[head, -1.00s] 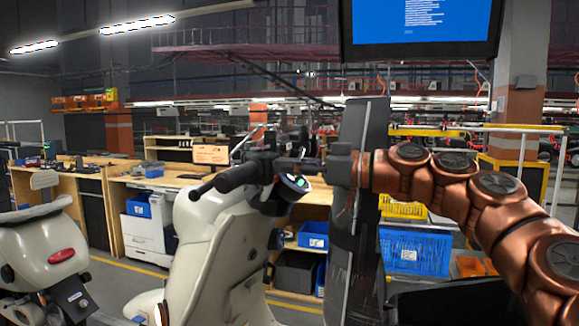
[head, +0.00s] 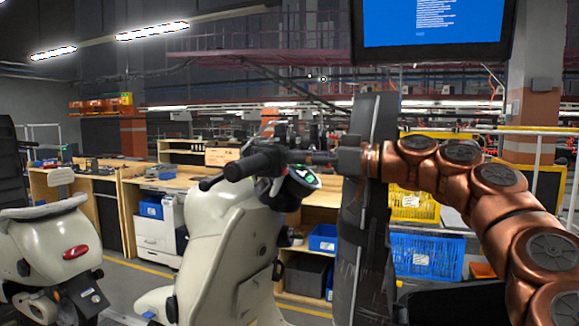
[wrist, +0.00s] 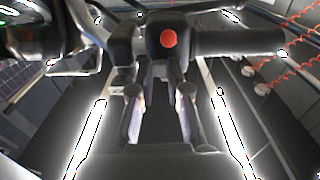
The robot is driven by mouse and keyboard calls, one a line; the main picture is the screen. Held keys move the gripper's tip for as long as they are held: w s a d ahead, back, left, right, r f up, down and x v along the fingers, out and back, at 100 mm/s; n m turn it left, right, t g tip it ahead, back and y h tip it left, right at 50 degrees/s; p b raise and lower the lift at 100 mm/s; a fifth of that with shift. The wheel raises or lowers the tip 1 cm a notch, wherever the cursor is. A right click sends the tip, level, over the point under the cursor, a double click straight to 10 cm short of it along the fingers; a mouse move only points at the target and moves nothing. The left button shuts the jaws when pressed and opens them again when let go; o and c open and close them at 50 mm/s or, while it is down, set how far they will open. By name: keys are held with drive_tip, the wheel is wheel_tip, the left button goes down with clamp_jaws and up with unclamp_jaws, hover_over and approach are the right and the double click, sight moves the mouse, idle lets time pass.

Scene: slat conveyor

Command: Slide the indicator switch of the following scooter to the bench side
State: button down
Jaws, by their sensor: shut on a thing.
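The cream scooter (head: 225,255) stands in the middle of the head view, its dark handlebar grip (head: 245,165) pointing left. Its lit green display (head: 304,177) is beside the bar. In the wrist view the grip (wrist: 240,42) runs right from a black switch housing (wrist: 150,35) with a red button (wrist: 168,38). My gripper (wrist: 163,78) has both fingers up against the lower side of this housing, closed on the indicator switch, which the fingertips mostly hide.
Another cream scooter (head: 50,240) stands at the left. Wooden benches (head: 125,185) with bins run behind. Blue (head: 425,255) and yellow (head: 413,203) crates are behind my arm. A screen (head: 430,25) hangs above. The dark panel stands close to my wrist.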

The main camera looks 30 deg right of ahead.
drive_tip(key=shift+d, duration=0.15)
drive_tip(key=c, duration=1.1)
unclamp_jaws()
drive_tip(key=shift+w, duration=0.1)
drive_tip(key=v, duration=1.2)
